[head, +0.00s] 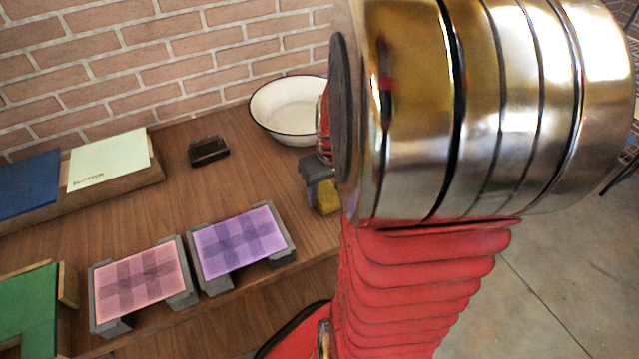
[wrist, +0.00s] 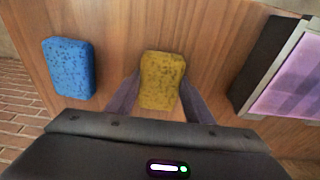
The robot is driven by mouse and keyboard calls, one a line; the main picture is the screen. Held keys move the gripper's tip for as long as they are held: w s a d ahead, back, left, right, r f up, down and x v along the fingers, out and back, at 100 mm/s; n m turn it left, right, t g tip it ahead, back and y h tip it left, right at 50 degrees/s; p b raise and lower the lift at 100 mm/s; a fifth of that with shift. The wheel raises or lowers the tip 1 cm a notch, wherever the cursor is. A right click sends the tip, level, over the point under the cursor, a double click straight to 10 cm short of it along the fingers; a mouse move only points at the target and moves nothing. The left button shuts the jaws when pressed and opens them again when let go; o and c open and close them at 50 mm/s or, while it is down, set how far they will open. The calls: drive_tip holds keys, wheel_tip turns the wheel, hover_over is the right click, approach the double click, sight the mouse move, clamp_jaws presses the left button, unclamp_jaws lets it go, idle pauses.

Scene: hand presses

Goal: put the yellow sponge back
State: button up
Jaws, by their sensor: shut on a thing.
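The yellow sponge (wrist: 161,80) is between the two fingers of my gripper (wrist: 160,100) in the wrist view, and the fingers are shut on its sides. In the head view the yellow sponge (head: 327,198) shows just below my gripper (head: 318,190), at the right part of the wooden table, partly hidden by my gripper and arm. Whether the sponge touches the table or is held just above it I cannot tell. A blue sponge (wrist: 69,68) lies on the wood to the left in the wrist view; my arm hides it in the head view.
A white bowl with a dark rim (head: 287,112) stands behind my gripper. A small black object (head: 208,151) lies left of it. Purple (head: 240,243) and pink (head: 138,286) panels on grey supports stand to the left. A brick wall (head: 170,50) bounds the back.

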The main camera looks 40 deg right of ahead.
sight(325, 201)
drive_tip(key=shift+f, duration=0.1)
drive_tip(key=o, duration=1.4)
wheel_tip(325, 201, up, 12)
drive_tip(key=s, duration=0.1)
drive_tip(key=shift+s+a, duration=0.3)
drive_tip(key=shift+s, duration=0.1)
drive_tip(key=a+r+n+t, duration=0.1)
drive_tip(key=a+r+t, duration=0.1)
drive_tip(key=a, duration=0.9)
drive_tip(key=s+a+r+n+t, duration=0.1)
drive_tip(key=a+r+n, duration=0.1)
drive_tip(key=a, duration=0.9)
drive_tip(key=shift+s+r+t, duration=0.25)
drive_tip(key=shift+r+t, duration=0.05)
drive_tip(key=shift+t, duration=0.1)
